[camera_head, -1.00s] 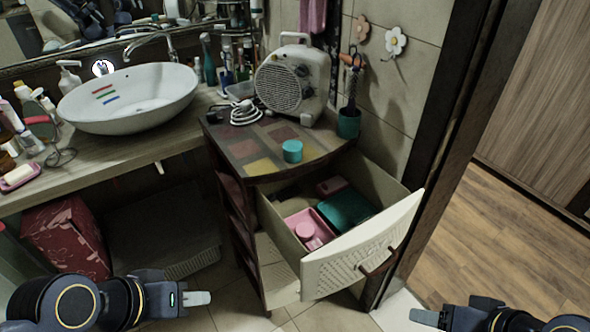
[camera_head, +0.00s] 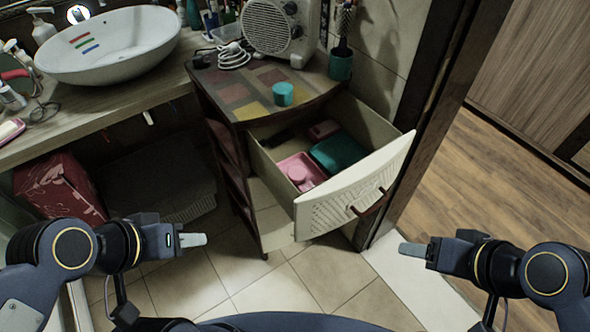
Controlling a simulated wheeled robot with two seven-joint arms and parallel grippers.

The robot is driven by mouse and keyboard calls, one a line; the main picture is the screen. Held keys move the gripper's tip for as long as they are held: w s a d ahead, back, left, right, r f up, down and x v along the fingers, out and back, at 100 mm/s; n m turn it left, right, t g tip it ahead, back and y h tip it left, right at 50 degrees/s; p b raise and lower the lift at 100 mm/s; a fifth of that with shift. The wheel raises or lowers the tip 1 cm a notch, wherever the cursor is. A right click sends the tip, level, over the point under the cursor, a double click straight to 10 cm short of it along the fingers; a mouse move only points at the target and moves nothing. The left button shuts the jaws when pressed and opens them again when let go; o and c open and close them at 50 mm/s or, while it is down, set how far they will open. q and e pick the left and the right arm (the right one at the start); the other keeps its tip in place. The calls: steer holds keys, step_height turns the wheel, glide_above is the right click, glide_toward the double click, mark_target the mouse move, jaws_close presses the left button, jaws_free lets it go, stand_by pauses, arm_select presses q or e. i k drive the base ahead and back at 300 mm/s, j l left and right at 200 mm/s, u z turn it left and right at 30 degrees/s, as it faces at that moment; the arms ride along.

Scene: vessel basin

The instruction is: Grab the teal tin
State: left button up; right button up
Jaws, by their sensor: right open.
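The teal tin (camera_head: 283,94) is a small round tin standing on the checkered top of the drawer cabinet (camera_head: 236,92), near its front edge. My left gripper (camera_head: 197,240) is at the lower left, in front of the cabinet and well below the tin, apart from it; its fingers are seen side-on, so I cannot tell whether they are open. My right gripper (camera_head: 408,250) is open and empty at the lower right, in front of the open drawer's right side. Neither gripper touches the tin.
The top drawer (camera_head: 352,192) is pulled out and holds a pink tray (camera_head: 311,170) and a teal box (camera_head: 338,150). A fan heater (camera_head: 272,28), a white cable (camera_head: 233,55) and a teal cup (camera_head: 340,66) stand behind the tin. A basin (camera_head: 110,62) is at left.

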mark_target(283, 91)
steer(key=i+j, duration=0.15)
steer(key=j, duration=0.2)
steer(key=i+j, duration=0.1)
steer(key=j, duration=0.25)
steer(key=i+j, duration=0.15)
steer(key=j, duration=0.2)
steer(key=i+j, duration=0.25)
steer(key=i+j+z, duration=0.1)
steer(key=i+j, duration=0.15)
steer(key=j, duration=0.15)
